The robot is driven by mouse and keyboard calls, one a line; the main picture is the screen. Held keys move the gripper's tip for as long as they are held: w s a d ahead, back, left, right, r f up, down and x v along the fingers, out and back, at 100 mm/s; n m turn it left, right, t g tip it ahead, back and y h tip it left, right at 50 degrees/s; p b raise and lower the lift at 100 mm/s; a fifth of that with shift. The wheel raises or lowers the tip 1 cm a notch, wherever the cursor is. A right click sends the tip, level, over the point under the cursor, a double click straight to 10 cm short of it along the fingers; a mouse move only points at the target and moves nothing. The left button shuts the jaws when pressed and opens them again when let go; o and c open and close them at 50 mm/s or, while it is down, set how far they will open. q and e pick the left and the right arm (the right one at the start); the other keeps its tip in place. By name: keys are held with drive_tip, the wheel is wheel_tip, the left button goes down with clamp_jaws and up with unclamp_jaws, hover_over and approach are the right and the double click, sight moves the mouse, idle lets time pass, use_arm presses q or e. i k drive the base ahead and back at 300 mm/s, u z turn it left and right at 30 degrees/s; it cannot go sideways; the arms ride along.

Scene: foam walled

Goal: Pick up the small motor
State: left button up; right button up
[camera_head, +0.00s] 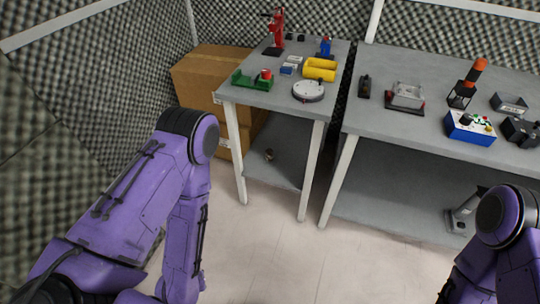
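I cannot pick out the small motor for certain. A small dark round piece (268,154) lies on the lower shelf of the left table, too small to identify. A small dark upright piece (364,87) stands at the left end of the right table, and a small blue device (325,47) stands at the back of the left table. Both my purple arms show, the left one bent at the left and the right one at the lower right corner. Neither gripper is in view, and neither arm touches these things.
The left table (228,92) also holds a red stand (278,30), yellow cylinders (319,69), a green fixture (250,84) and a round grey disc (308,91). The right table (365,118) holds a blue control box (470,129). Cardboard boxes (193,80) stand behind. The floor in front is clear.

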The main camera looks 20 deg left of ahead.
sight(269, 152)
drive_tip(key=k, duration=0.55)
drive_tip(key=u, duration=0.6)
drive_tip(key=i, duration=1.2)
drive_tip(key=z, duration=0.75)
drive_tip(key=i, duration=0.35)
drive_tip(key=z, duration=0.3)
